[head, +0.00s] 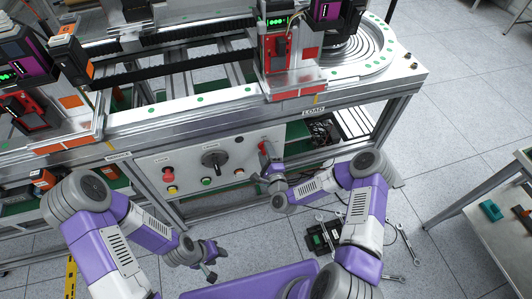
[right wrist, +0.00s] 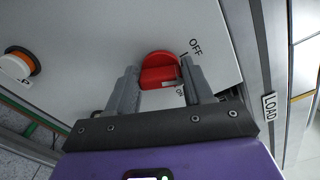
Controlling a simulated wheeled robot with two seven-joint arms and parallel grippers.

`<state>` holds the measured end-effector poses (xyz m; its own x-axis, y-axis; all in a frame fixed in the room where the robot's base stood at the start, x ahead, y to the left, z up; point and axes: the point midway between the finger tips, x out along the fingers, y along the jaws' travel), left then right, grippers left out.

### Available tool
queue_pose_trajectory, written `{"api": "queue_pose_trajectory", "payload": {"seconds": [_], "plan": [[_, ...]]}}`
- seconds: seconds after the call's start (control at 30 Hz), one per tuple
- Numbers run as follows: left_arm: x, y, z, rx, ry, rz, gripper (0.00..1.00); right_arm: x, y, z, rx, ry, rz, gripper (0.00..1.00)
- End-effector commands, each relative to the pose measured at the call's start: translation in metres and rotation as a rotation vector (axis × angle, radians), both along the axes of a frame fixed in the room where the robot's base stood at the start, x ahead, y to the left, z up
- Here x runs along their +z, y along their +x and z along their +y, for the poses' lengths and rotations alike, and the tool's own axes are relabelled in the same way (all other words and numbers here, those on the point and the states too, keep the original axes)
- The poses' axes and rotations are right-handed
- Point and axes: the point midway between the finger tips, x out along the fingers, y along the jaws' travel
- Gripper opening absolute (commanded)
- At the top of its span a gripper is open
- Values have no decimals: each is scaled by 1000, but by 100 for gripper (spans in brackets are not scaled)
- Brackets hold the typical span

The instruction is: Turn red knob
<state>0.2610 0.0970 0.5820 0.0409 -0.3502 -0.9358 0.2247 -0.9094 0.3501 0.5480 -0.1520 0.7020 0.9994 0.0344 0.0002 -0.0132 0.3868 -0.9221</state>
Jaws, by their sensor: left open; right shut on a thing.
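The red knob (right wrist: 158,68) sits on a white panel with an OFF label beside it in the right wrist view. My right gripper (right wrist: 158,80) is shut on it, with one grey finger on each side of the grip. In the head view the red knob (head: 264,147) shows at the right end of the control panel, partly hidden by my right gripper (head: 268,160). My left gripper (head: 209,261) is open and empty, low in front of the bench and well away from the panel.
The control panel (head: 190,163) also carries a large black rotary switch (head: 213,158) and several coloured buttons. An orange button (right wrist: 22,62) shows in the right wrist view. Tools and cables lie on the floor near my right arm. A side table (head: 480,205) stands at the right.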

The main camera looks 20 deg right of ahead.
Motion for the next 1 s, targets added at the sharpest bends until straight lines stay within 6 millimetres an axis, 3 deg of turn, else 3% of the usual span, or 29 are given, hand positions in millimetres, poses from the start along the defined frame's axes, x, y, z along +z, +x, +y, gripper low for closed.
{"api": "queue_pose_trajectory", "payload": {"seconds": [0.5,1.0], "plan": [[-2,0,0,0,0,0,43,-2,0,0,0,-347,-12,21],[-2,0,0,0,0,0,43,-2,0,0,0,-416,-14,21]]}}
